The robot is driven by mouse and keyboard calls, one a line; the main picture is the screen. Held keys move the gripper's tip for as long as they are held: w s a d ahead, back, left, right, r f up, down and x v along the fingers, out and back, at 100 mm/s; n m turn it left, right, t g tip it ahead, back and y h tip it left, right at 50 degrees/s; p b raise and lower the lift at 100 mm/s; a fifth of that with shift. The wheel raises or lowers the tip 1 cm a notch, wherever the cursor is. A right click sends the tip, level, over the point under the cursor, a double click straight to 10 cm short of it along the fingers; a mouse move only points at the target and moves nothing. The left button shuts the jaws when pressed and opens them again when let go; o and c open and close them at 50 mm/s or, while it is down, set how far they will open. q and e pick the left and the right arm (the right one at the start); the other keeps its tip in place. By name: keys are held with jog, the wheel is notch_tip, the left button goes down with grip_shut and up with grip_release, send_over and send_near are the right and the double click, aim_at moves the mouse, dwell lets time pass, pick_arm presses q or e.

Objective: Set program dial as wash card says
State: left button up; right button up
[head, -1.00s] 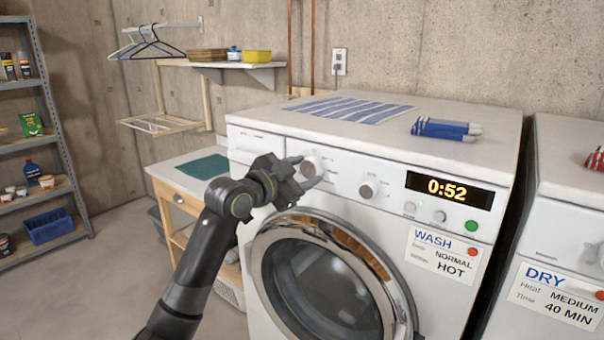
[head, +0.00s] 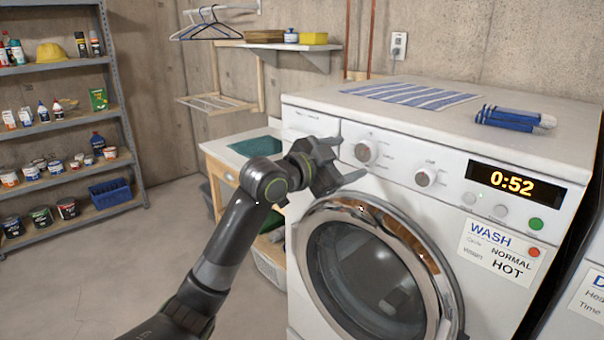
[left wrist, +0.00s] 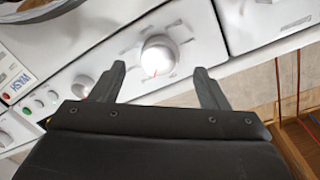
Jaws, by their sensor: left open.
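The white washer front carries a left dial (head: 366,152) and a right dial (head: 425,178). The wash card (head: 500,250) reads WASH, NORMAL, HOT. The dial's printed labels are too small to read. My right gripper is not in view.
The display (head: 514,183) shows 0:52, above a green button (head: 536,224). The round door (head: 370,265) is shut below the dials. A striped towel (head: 410,94) and blue gloves (head: 514,118) lie on top.

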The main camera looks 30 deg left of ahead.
pick_arm(q)
jog(key=b+v, duration=0.2)
jog(key=v, duration=1.1)
jog(key=shift+s+b, duration=0.3)
jog(key=shift+a, duration=0.1)
